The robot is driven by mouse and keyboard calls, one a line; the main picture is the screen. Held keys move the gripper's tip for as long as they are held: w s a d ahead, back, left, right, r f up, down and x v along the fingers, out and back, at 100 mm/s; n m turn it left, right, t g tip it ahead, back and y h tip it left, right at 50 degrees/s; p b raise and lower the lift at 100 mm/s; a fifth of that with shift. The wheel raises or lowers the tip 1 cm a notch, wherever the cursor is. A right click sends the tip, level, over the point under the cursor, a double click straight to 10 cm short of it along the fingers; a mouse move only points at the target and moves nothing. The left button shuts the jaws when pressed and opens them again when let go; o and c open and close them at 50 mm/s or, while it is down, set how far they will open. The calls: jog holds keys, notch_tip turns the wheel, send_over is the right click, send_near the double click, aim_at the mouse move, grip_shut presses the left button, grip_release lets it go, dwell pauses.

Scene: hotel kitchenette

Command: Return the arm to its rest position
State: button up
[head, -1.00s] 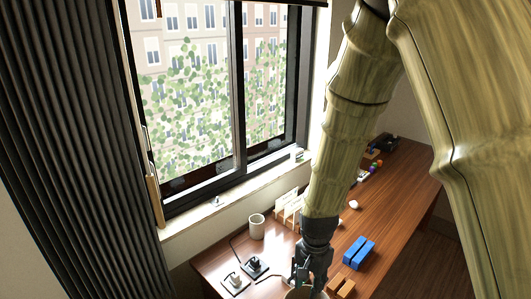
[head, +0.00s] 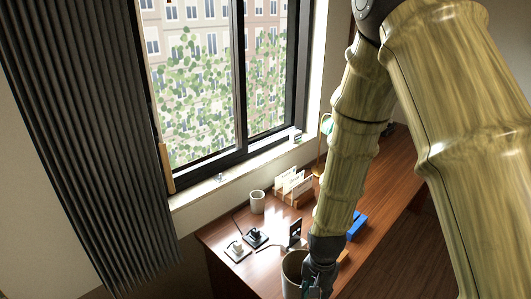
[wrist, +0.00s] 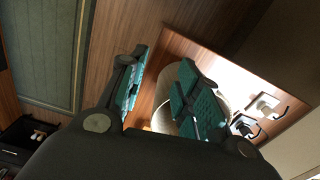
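My gripper (head: 318,283) is at the lower middle of the head view, above the front part of the wooden desk. My arm comes down to it from the upper right. In the wrist view my gripper (wrist: 163,82) has its two teal-padded fingers apart, with nothing visible between them. A light round container (head: 293,271) stands just left of the gripper in the head view. It shows behind the right finger in the wrist view (wrist: 165,120). I cannot tell whether the gripper touches it.
A blue block (head: 357,225) is partly behind my arm. The window and dark curtain (head: 90,150) are at left.

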jog(key=s+d+f+n+b, duration=0.2)
jog(key=s+d+f+n, duration=0.1)
jog(key=s+f, duration=0.9)
jog(key=s+d+f+n+b, duration=0.2)
jog(key=s+d+f+n, duration=0.2)
jog(key=s+f, duration=0.8)
notch_tip(320, 180, down, 2)
jog(key=shift+s+d+b, duration=0.2)
jog(key=shift+d+b, duration=0.15)
jog(key=shift+d, duration=0.7)
